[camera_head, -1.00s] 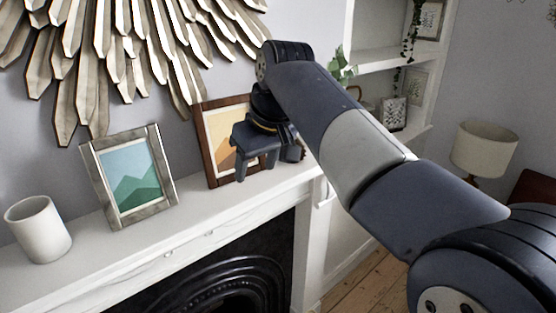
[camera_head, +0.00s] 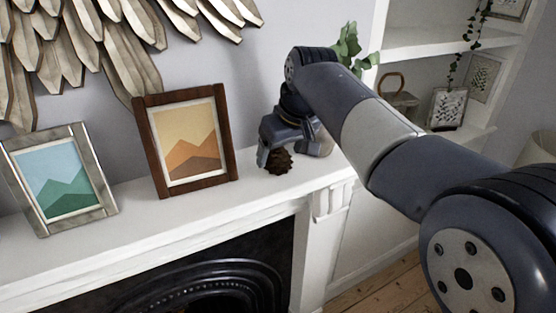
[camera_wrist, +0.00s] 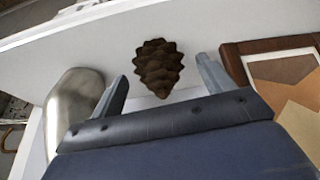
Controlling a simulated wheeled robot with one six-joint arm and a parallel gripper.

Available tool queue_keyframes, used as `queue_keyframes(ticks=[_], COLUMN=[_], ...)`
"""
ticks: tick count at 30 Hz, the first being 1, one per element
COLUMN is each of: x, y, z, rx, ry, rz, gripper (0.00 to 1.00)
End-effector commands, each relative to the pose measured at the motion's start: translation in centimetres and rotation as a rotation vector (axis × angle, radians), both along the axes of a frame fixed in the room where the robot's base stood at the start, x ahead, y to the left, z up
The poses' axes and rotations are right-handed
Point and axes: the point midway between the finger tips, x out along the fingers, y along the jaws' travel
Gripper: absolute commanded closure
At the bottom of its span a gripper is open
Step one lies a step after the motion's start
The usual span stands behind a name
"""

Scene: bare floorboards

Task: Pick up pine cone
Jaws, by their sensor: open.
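The brown pine cone (camera_head: 279,162) stands on the white mantel, right of the brown-framed picture. My gripper (camera_head: 285,155) is over it, pointing down, and partly hides it in the head view. In the wrist view the pine cone (camera_wrist: 159,67) is between and just beyond the two fingertips of my gripper (camera_wrist: 160,75). The fingers are spread wide, with a gap on each side of the cone. My gripper is open and holds nothing.
The brown-framed picture (camera_head: 187,142) stands close to the gripper; it also shows in the wrist view (camera_wrist: 278,75). A vase (camera_wrist: 73,98) is close on the other side. A grey-framed picture (camera_head: 62,182) stands farther left. The mantel (camera_head: 130,222) is clear in front.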

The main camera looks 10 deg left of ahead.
Motion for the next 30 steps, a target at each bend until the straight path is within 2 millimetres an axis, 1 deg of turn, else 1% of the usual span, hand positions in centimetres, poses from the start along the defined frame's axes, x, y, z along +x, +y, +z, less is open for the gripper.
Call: queue_keyframes(ticks=[3, 7, 10, 16, 30], x=[0.8, 1.3, 1.4, 1.4, 1.4], y=[0.6, 1.0, 1.1, 1.1, 1.1], z=[-1.5, -3.0, -3.5, -3.5, -3.5], rx=[-0.002, -0.001, -0.001, 0.0, 0.0], ry=[0.006, 0.003, 0.001, 0.0, 0.0], rz=[0.0, -0.001, 0.0, 0.0, 0.0], gripper=[0.23, 0.23, 0.23, 0.23, 0.62])
